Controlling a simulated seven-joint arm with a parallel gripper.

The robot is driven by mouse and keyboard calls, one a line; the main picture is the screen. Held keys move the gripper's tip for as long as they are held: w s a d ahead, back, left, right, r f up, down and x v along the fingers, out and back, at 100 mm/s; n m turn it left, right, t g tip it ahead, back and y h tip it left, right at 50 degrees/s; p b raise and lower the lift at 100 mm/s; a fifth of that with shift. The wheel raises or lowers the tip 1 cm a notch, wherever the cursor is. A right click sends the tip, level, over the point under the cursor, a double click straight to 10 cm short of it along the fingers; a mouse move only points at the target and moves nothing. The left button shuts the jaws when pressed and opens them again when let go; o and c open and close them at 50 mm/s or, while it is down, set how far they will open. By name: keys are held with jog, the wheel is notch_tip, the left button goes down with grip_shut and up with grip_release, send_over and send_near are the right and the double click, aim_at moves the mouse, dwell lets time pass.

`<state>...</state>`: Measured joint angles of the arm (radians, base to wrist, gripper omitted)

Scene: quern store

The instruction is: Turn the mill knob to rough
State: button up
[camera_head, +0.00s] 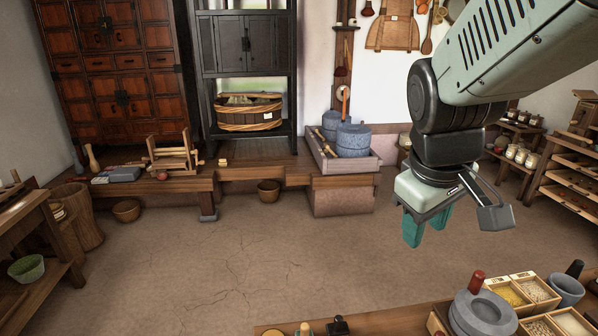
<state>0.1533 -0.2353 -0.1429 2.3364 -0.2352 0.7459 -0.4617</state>
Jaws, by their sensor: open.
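A round grey stone mill (485,314) stands on the wooden table at the lower right, cut off by the bottom edge of the view. A red-topped upright handle (477,283) rises from its upper stone. I cannot make out a setting knob or any rough mark on it. My gripper (428,226) hangs in the air above and to the left of the mill, with its teal fingers pointing down. The fingers are apart, with nothing seen between them, and touch nothing.
Wooden boxes of grain (522,291) and a grey mortar (567,288) crowd the mill's right side. A small black object (338,326) stands at the table's front left. Another grey stone mill (353,139) sits in a tray by the back wall. The floor between is open.

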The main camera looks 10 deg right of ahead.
jog(key=s+d+f+n+g+h, duration=0.1)
jog(key=s+d+f+n+g, duration=0.15)
jog(key=d+f, duration=0.65)
jog(key=s+d+f+n+g, duration=0.2)
jog(key=d+f+n+g, duration=0.2)
jog(key=d+f, duration=0.5)
jog(key=shift+t, duration=0.25)
jog(key=d+f, duration=0.1)
jog(key=f, duration=0.1)
jog(key=s+d+f, duration=0.1)
jog(key=d+f, duration=0.1)
jog(key=f, duration=0.1)
jog(key=s+d+f, duration=0.1)
jog(key=d+f, duration=0.1)
jog(key=shift+s+d+f, duration=0.1)
jog(key=shift+d+f, duration=0.1)
jog(key=shift+f, duration=0.2)
grip_shut()
